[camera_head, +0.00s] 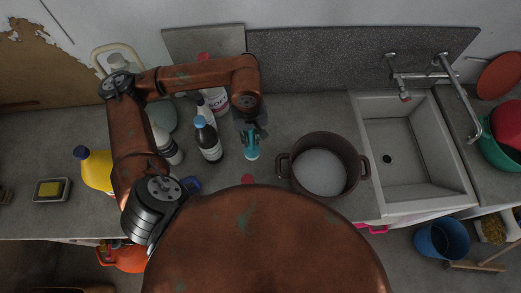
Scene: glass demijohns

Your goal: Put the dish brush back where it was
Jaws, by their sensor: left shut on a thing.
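My left arm comes in from the left, and its dark gripper (252,127) points down over the counter (228,177), between the dark bottle and the pot. It is shut on the teal dish brush (251,148), which hangs below the fingers. The upper part of the brush is hidden by the gripper. I cannot tell whether the lower end of the brush touches the counter. My right gripper is not in view.
A dark bottle with a blue cap (208,140) stands close left of the brush. A brown two-handled pot (338,137) stands to its right, then the sink (400,150). A yellow bottle (96,168) and a sponge dish (51,189) are at left.

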